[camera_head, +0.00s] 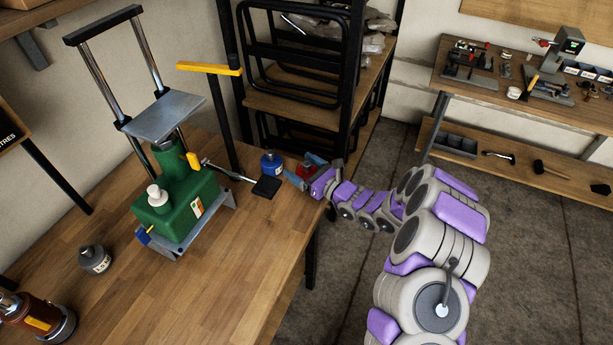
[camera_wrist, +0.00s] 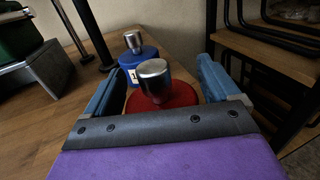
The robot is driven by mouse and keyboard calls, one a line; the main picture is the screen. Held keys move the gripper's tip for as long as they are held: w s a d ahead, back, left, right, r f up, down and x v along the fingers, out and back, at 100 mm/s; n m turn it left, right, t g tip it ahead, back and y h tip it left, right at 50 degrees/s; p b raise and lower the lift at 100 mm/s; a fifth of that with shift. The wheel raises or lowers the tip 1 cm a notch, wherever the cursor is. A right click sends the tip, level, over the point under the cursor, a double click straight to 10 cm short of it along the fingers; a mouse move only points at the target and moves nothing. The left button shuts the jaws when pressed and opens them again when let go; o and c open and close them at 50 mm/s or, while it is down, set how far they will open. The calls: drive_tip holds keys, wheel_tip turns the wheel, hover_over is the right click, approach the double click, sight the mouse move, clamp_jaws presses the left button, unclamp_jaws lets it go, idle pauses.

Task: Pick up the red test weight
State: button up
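The red test weight (camera_wrist: 183,97) has a silver knob (camera_wrist: 155,82) on top and stands upright on the wooden workbench (camera_head: 246,240). In the head view the red weight (camera_head: 304,171) shows only partly, beside my gripper (camera_head: 305,172) at the bench's right edge. My gripper is open in the wrist view (camera_wrist: 158,88), with one blue finger on each side of the red weight. I cannot tell whether either finger touches it. The weight's lower front is hidden by the gripper's dark edge.
A blue weight (camera_head: 271,163) stands just behind the red one. A green machine (camera_head: 175,200) with a metal plate and lever is to the left. A grey weight (camera_head: 94,259) sits at the left. A black shelf rack (camera_head: 300,106) stands close behind the bench's right end.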

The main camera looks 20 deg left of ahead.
clamp_jaws()
idle(0.7)
